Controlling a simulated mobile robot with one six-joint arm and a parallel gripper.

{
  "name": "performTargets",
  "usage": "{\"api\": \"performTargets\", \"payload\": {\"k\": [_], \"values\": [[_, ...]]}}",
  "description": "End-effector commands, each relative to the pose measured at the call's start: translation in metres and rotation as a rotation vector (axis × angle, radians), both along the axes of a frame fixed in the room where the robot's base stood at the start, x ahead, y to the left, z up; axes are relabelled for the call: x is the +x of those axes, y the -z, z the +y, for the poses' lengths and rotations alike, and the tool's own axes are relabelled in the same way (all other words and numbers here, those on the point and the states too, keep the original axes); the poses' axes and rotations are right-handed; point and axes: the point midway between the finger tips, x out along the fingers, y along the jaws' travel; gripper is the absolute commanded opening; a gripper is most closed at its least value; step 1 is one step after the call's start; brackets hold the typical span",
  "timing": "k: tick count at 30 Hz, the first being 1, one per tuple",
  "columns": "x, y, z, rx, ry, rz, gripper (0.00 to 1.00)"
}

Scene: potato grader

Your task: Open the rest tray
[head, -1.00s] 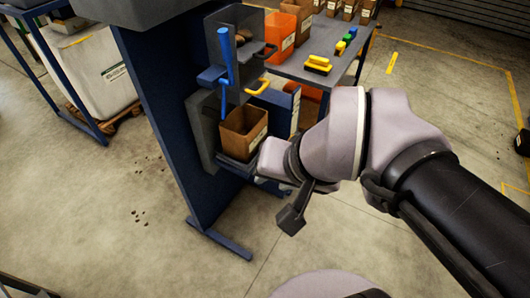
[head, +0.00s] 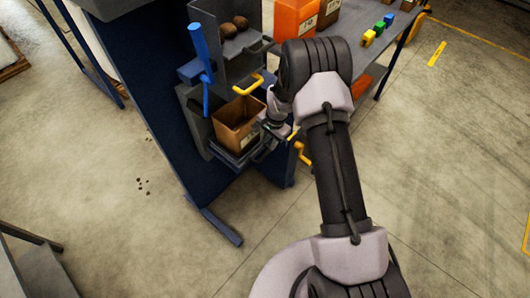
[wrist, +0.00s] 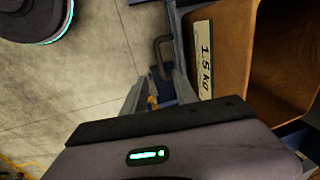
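A grey unit on the blue frame holds an upper grey tray (head: 238,45) with a few potatoes (head: 235,26) and a dark handle. Below it a brown box (head: 236,125) stands on a lower grey tray or shelf (head: 238,156). I cannot tell which of these is the rest tray. My gripper (head: 280,131) is low at the right front of the box, partly hidden by my wrist. In the wrist view its fingers (wrist: 160,78) are apart with nothing gripped. A dark handle (wrist: 160,56) is just ahead of the fingers, beside the box marked 1.5 kg (wrist: 232,50).
A yellow handle (head: 249,84) is above the box, and a blue lever (head: 201,66) stands to its left. The floor in front is clear.

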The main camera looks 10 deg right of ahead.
Motion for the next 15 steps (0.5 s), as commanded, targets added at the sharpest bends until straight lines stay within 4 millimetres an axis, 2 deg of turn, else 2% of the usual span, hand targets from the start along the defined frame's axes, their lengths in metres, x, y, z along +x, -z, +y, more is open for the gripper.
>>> {"api": "performTargets", "payload": {"k": [1,6,10,15], "values": [[0.001,0.02,0.002,0.0,0.0,0.003,0.34],[0.008,0.064,0.006,0.0,0.0,0.001,0.34],[0.012,0.086,0.009,0.0,0.0,0.0,0.34],[0.014,0.098,0.011,0.0,0.0,0.0,0.34]]}}
